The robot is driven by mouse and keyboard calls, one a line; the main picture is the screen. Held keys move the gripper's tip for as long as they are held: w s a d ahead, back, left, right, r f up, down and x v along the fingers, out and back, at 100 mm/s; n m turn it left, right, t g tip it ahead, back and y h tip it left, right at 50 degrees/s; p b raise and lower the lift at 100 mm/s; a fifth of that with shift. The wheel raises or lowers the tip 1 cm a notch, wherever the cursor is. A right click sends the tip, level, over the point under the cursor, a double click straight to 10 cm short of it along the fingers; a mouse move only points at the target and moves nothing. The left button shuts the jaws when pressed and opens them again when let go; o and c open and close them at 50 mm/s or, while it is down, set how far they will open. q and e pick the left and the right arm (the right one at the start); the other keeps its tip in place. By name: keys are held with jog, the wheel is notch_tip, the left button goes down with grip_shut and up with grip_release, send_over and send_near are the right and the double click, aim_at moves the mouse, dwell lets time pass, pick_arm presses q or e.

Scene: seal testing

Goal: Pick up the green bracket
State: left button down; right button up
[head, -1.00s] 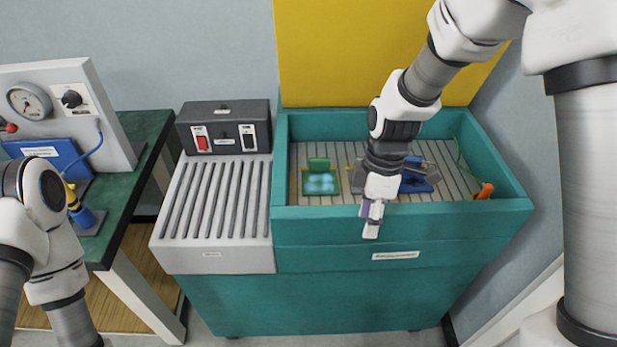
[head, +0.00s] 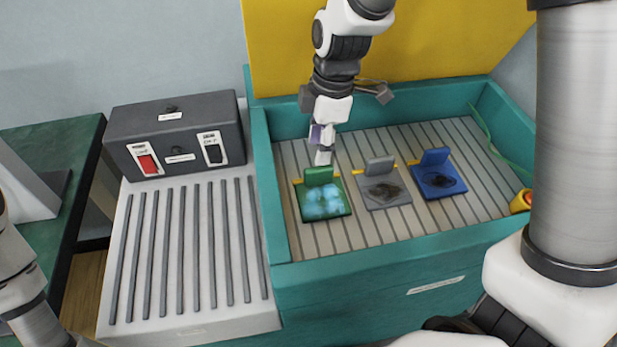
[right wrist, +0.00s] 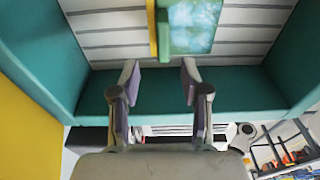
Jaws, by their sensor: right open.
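The green bracket (head: 325,200) lies on the slatted floor of the teal tank, leftmost of three brackets, with an upright green tab and a pale blue glowing patch on its base. My right gripper (head: 322,158) is above the tank, just behind and above the green bracket's tab. In the right wrist view its two fingers (right wrist: 160,75) are spread apart with nothing between them. The green bracket (right wrist: 192,28) shows there beyond the fingertips, cut off by the top edge. My left gripper is out of view; only part of my left arm shows at the left edge.
A grey bracket (head: 385,190) and a blue bracket (head: 438,180) stand to the right of the green one. The teal tank wall (head: 400,240) surrounds them. A dark switch box (head: 175,135) and a ribbed grey drainboard (head: 190,255) are at the left. An orange-yellow object (head: 521,201) sits at the tank's right.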

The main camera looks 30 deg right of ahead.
aim_at(319, 168)
notch_tip(319, 168, down, 7)
jog(key=shift+s+a+f+b, duration=0.1)
jog(key=shift+s+f+b, duration=0.1)
jog(key=shift+b, duration=0.1)
jog(key=shift+r, duration=0.1)
jog(key=shift+c, duration=1.3)
grip_shut()
